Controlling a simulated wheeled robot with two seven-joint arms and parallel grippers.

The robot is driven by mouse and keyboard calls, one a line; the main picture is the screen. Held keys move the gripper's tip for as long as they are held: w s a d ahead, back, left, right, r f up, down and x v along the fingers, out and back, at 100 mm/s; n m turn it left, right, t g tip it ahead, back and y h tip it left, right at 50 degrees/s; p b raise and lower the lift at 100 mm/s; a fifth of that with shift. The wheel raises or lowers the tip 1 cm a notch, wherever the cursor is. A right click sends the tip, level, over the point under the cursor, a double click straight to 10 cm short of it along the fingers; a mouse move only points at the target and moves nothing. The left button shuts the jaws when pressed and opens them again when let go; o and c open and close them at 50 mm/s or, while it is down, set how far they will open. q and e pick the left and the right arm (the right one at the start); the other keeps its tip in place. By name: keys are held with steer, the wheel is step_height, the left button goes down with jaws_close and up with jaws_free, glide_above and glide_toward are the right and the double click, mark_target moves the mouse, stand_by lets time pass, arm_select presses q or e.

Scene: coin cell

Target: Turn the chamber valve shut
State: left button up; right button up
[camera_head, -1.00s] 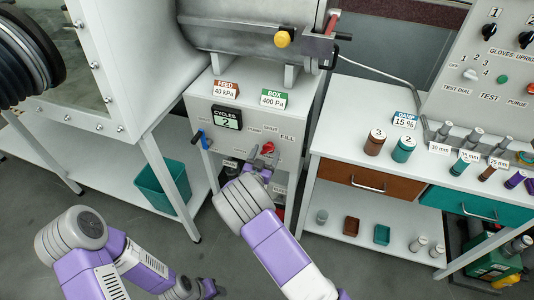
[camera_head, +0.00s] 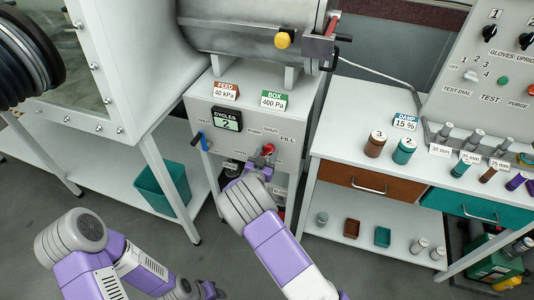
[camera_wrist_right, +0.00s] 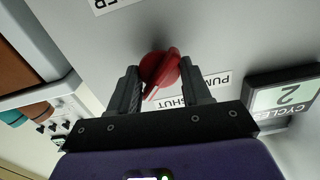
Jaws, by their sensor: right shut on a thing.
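The red chamber valve handle (camera_head: 268,149) is on the white front panel (camera_head: 232,155), among labels that include "FILL". In the right wrist view the red handle (camera_wrist_right: 160,70) sits between the fingertips of my right gripper (camera_wrist_right: 160,88), near labels reading "PUMP" and "SHUT". My right gripper is shut on the handle, its bar slanting between the fingers. In the head view my right gripper (camera_head: 262,165) is partly hidden by its own wrist. My left gripper (camera_head: 207,290) is low at the bottom edge, away from the panel; its jaws are too unclear to read.
A blue lever (camera_head: 201,140) sits left on the panel below the "CYCLES 2" display (camera_head: 227,119). A teal bin (camera_head: 163,188) stands on the lower shelf at left. A bench (camera_head: 345,150) with drawers and several cylinders is at right.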

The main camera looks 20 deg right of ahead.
steer(key=shift+r, duration=0.1)
steer(key=n+p, duration=0.1)
steer(key=n, duration=0.3)
steer(key=shift+n, duration=0.3)
steer(key=shift+w+a+n+p, duration=0.1)
steer(key=shift+n+p, duration=0.7)
steer(key=shift+n, duration=1.8)
steer(key=shift+r, duration=0.1)
steer(key=o, duration=1.1)
steer(key=shift+c, duration=0.2)
steer(key=shift+a, duration=0.1)
steer(key=p+v, duration=0.1)
steer(key=v, duration=0.6)
steer(key=shift+s+p, duration=0.3)
steer(key=shift+a, duration=0.1)
